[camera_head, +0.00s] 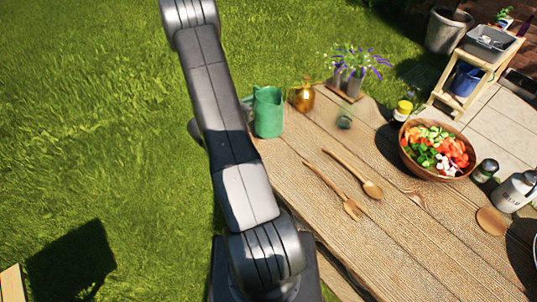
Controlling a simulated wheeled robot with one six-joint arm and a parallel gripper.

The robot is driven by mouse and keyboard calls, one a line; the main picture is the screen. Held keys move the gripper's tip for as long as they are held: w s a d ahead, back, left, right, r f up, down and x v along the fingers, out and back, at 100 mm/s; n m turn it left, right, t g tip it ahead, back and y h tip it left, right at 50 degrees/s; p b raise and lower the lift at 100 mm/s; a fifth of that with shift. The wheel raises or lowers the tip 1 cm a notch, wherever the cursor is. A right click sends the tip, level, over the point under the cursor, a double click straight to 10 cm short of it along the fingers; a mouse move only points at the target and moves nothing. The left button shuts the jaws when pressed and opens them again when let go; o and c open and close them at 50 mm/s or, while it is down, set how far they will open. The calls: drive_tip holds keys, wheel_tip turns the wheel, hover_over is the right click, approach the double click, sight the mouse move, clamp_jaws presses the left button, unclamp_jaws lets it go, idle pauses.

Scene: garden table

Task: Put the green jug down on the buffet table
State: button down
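The green jug (268,112) is upright at the far left end of the wooden table (325,215), close to its edge. Its left side is next to my arm in the picture, and I cannot tell whether its base touches the wood. My arm rises from the bottom middle and leaves the picture at the top. My gripper is not clearly visible, so what it holds cannot be seen.
Wooden utensils (345,180), a salad bowl (437,172) and a grey canister (513,192) occupy the table. Its near middle is bare.

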drive_tip(key=shift+n+t+y, duration=0.7)
drive_tip(key=shift+t, duration=0.2)
drive_tip(key=shift+s+a+f+b, duration=0.3)
drive_tip(key=shift+f+b, duration=0.9)
drive_tip(key=shift+b, duration=0.5)
drive_tip(key=shift+s+a+f+b, duration=0.3)
drive_tip(key=shift+f+b, duration=0.85)
drive_tip(key=shift+b, duration=0.55)
drive_tip(key=shift+s+a+f+b, duration=0.2)
drive_tip(key=shift+a+f+b, duration=0.2)
drive_tip(key=shift+f+b, duration=1.05)
drive_tip(key=shift+r, duration=0.25)
drive_tip(key=shift+f+b, duration=0.1)
drive_tip(key=shift+b, duration=0.3)
drive_tip(key=c, duration=1.9)
unclamp_jaws()
drive_tip(key=shift+f, duration=0.1)
drive_tip(key=o, duration=0.4)
